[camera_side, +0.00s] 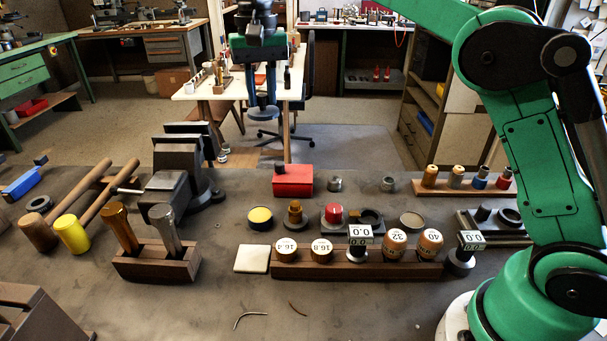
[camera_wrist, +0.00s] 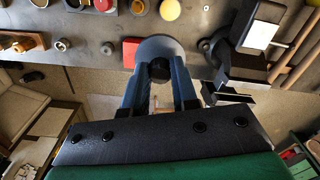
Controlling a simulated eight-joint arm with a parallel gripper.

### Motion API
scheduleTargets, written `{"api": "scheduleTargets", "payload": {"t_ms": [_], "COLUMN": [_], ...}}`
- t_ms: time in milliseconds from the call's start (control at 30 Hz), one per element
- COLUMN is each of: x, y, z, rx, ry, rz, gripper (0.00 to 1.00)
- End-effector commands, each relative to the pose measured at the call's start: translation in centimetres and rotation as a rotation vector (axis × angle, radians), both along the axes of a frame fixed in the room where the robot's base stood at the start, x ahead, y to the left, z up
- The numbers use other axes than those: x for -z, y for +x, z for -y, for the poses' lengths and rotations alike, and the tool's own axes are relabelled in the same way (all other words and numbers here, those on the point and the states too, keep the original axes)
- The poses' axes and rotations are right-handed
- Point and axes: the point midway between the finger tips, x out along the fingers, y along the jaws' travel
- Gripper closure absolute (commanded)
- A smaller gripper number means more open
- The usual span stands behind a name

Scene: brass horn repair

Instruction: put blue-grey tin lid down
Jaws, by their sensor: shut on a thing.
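The blue-grey tin lid (camera_side: 263,114) is in my gripper (camera_side: 262,98), up in the air beyond the far side of the workbench in the side view. In the wrist view the lid (camera_wrist: 160,46) shows as a blue-grey disc just past my fingertips. My gripper (camera_wrist: 160,82) is shut on a dark knob between its two blue fingers. The lid is apart from the bench top and partly covers the view of a red box (camera_wrist: 129,54).
The bench top (camera_side: 350,300) holds a vise (camera_side: 170,185), the red box (camera_side: 293,184), a yellow-topped tin (camera_side: 260,215), a wooden rack (camera_side: 350,273) of several round pieces and a pale square pad (camera_side: 252,260). Mallets (camera_side: 72,233) lie left. The front middle is mostly clear.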

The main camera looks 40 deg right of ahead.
Motion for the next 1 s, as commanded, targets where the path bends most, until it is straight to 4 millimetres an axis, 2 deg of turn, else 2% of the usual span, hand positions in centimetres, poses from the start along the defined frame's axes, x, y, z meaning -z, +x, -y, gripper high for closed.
{"api": "scheduleTargets", "payload": {"t_ms": [33,200,300,400,533,667,1000], "x": [0.0,0.6,1.0,1.4,1.8,3.3,11.6], "y": [-0.1,-1.9,-3.6,-5.3,-6.6,-7.0,-7.0], "z": [2.2,10.3,14.3,17.2,19.2,19.8,19.7], "rx": [0.012,0.015,0.014,0.01,0.005,0.001,0.0], "ry": [0.0,0.0,0.0,0.0,0.0,0.0,-0.001], "rz": [0.0,0.0,0.0,0.0,0.0,0.001,0.002], "gripper": [1.0,1.0,1.0,1.0,1.0,1.0,1.0]}}
